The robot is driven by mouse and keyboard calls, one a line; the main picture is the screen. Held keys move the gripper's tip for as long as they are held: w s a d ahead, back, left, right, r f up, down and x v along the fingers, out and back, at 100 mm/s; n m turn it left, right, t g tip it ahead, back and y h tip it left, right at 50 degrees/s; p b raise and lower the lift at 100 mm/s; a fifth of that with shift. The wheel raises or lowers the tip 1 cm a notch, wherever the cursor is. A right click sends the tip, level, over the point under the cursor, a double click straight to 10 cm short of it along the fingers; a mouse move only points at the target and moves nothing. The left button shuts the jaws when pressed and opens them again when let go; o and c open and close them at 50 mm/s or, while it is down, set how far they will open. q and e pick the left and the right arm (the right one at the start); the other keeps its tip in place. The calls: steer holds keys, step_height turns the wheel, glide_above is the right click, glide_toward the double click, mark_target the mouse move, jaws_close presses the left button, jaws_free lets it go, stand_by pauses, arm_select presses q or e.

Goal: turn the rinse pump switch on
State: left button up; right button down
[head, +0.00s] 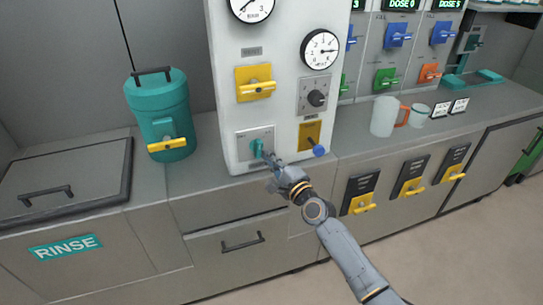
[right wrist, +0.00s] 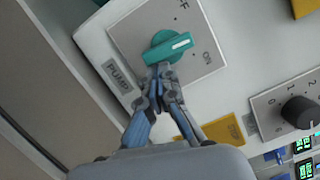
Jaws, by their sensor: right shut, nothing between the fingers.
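The pump switch (head: 257,148) is a teal rotary knob on a light plate low on the white panel. In the right wrist view the teal knob (right wrist: 167,48) has a white mark pointing right, between the OFF and ON lettering and nearer ON. A PUMP label (right wrist: 118,77) sits beside the plate. My right gripper (head: 268,160) is shut and empty, at the knob's lower right. In the right wrist view the closed fingertips (right wrist: 160,72) are right at the knob's edge; whether they touch it I cannot tell. My left gripper is not in view.
A yellow valve (head: 255,84), a black knob (head: 316,98) and a blue-tipped lever (head: 318,150) share the panel (head: 284,60). A teal canister (head: 158,100) stands left on the counter. A white jug (head: 384,116) stands right. The floor in front is clear.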

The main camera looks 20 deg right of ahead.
steer(key=shift+a+f+m+b, duration=0.25)
steer(key=shift+f+m+b, duration=0.05)
steer(key=shift+a+f, duration=0.2)
steer(key=shift+a, duration=0.35)
stand_by(0.4)
stand_by(0.3)
steer(key=v, duration=1.2)
steer(key=shift+a+f, duration=0.1)
steer(key=shift+f, duration=0.05)
